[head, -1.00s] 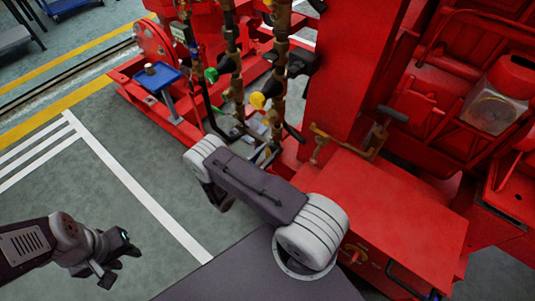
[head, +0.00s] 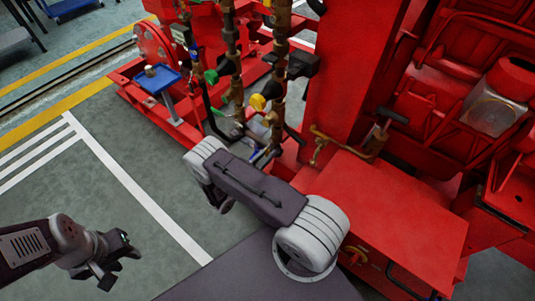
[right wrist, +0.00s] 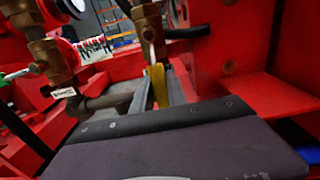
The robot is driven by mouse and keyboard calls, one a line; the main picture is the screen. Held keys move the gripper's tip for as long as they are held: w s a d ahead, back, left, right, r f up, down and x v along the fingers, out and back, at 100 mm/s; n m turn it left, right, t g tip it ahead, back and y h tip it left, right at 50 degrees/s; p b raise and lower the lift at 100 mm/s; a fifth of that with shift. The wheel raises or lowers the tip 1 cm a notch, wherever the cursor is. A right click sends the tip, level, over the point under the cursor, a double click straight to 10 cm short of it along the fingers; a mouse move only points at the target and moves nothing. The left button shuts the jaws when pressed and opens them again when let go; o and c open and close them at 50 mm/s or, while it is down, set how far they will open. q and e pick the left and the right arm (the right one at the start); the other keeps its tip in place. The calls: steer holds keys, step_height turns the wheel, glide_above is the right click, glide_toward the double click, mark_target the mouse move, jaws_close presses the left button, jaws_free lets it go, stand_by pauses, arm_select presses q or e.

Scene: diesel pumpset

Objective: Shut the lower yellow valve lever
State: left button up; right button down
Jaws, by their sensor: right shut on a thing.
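The yellow valve lever (right wrist: 158,86) is in the right wrist view, hanging below a brass valve body (right wrist: 147,24). My right gripper (right wrist: 158,80) is shut on this lever, with one grey finger on each side of it. In the head view my right forearm reaches toward the pipes and largely hides the grip. A yellow rounded part (head: 258,102) shows on a brass pipe there; I cannot tell whether it is the same lever. My left gripper (head: 120,264) is empty and open over the floor at lower left.
Upright brass pipes (head: 278,65) with black and green-handled fittings crowd the work spot. A red column and a red box (head: 385,205) stand to the right. A small blue tray (head: 158,79) is at the left. The floor at left is clear.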

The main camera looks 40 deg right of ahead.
steer(key=shift+s, duration=0.15)
stand_by(0.8)
steer(key=s+d+r+n+p, duration=0.1)
steer(key=s+r+n+p, duration=0.2)
steer(key=n, duration=0.5)
steer(key=s+r+n+p, duration=0.3)
steer(key=n+p, duration=0.2)
steer(key=n, duration=0.4)
steer(key=shift+d, duration=0.4)
steer(key=shift+n, duration=0.3)
steer(key=c, duration=1.3)
jaws_free()
steer(key=shift+w, duration=0.1)
steer(key=shift+a+r+p, duration=0.1)
steer(key=shift+p, duration=0.2)
